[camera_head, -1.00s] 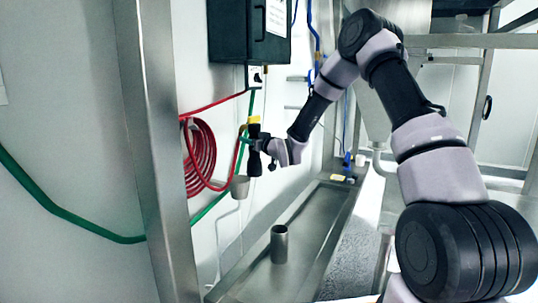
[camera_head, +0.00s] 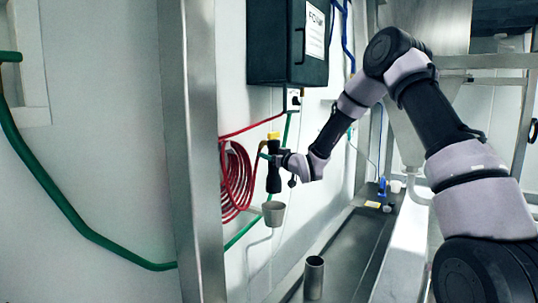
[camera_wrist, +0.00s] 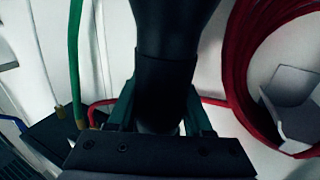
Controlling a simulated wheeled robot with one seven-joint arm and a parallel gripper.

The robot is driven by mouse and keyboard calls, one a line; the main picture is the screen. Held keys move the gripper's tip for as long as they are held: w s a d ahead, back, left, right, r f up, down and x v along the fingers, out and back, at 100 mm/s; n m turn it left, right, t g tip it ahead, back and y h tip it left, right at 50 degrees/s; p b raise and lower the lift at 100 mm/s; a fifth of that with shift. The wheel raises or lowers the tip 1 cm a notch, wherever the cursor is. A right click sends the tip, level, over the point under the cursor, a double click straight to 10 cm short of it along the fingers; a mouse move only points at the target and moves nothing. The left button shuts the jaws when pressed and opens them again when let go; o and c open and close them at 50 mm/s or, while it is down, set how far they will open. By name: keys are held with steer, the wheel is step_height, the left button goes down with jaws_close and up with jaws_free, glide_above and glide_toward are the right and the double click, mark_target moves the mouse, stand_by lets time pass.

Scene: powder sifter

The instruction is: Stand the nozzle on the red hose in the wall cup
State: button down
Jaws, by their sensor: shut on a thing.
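The nozzle (camera_head: 273,174) is black with a yellow top and hangs upright in my gripper (camera_head: 277,158). My gripper is shut around its upper part, in front of the wall. In the wrist view the dark nozzle body (camera_wrist: 165,70) fills the middle between the fingers (camera_wrist: 160,112). The red hose (camera_head: 236,184) hangs in coils on the wall to the left of the nozzle. The wall cup (camera_head: 273,213) is a small grey cup just below the nozzle's lower end. In the head view a small gap shows between them; depth alignment is hard to tell.
A dark box (camera_head: 290,45) with a paper label hangs on the wall above. A green hose (camera_head: 60,195) runs along the wall. A steel post (camera_head: 192,150) stands left of the coil. A metal cylinder (camera_head: 313,278) stands in the trough (camera_head: 372,245) below.

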steer(key=shift+f, duration=6.45)
steer(key=shift+c, duration=1.1)
jaws_free()
steer(key=shift+s+d+f, duration=0.1)
steer(key=v, duration=1)
steer(key=shift+s+d, duration=0.2)
steer(key=shift+s, duration=0.1)
